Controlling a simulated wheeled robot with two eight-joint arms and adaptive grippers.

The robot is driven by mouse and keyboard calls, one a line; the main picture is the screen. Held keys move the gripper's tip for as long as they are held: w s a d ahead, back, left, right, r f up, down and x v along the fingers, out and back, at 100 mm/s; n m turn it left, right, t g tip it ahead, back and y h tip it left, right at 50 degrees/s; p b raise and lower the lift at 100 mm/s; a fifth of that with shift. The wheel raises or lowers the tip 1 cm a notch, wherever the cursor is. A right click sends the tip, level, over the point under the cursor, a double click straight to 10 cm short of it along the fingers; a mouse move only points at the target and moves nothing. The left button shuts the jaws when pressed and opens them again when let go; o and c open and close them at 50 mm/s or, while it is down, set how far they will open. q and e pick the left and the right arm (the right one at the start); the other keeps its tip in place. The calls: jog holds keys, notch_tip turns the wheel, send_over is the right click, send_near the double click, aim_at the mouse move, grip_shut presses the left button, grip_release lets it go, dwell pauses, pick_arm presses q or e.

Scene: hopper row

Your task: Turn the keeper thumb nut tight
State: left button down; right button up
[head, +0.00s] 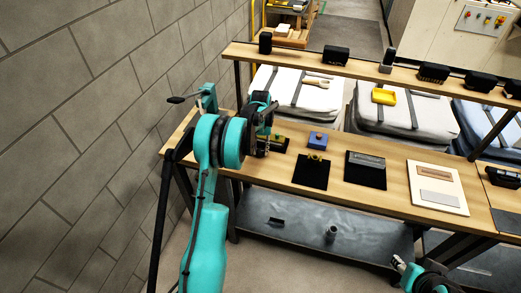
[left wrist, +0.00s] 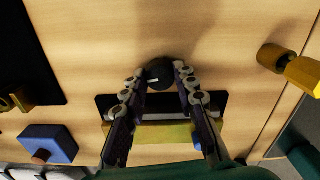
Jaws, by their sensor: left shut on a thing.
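The thumb nut looks like a dark round knob (left wrist: 160,73) with a white mark, in the left wrist view. My left gripper (left wrist: 161,80) has its two fingers on either side of it, shut on it. Just below it there is a yellow bar (left wrist: 150,132) over a black plate (left wrist: 104,104); the fingers hide part of both. In the head view my left gripper (head: 263,140) is over the left end of the bench, and my arm hides the nut. Part of my right arm shows at the bottom right of the head view; whether its gripper is open I cannot tell.
A blue block (head: 318,140) and a black mat (head: 312,175) with a yellow piece stand to the right on the bench (head: 250,172). A brass-yellow fitting (left wrist: 302,73) lies right of the gripper in the left wrist view. A block wall (head: 80,130) is close on the left.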

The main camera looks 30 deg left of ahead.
aim_at(260, 151)
pick_arm(q)
jog(key=m, duration=0.4)
jog(key=shift+m, duration=0.3)
jog(key=shift+m+b, duration=0.3)
jog(key=shift+m, duration=1.3)
jog(key=c, duration=1.2)
grip_release()
notch_tip(260, 151, up, 12)
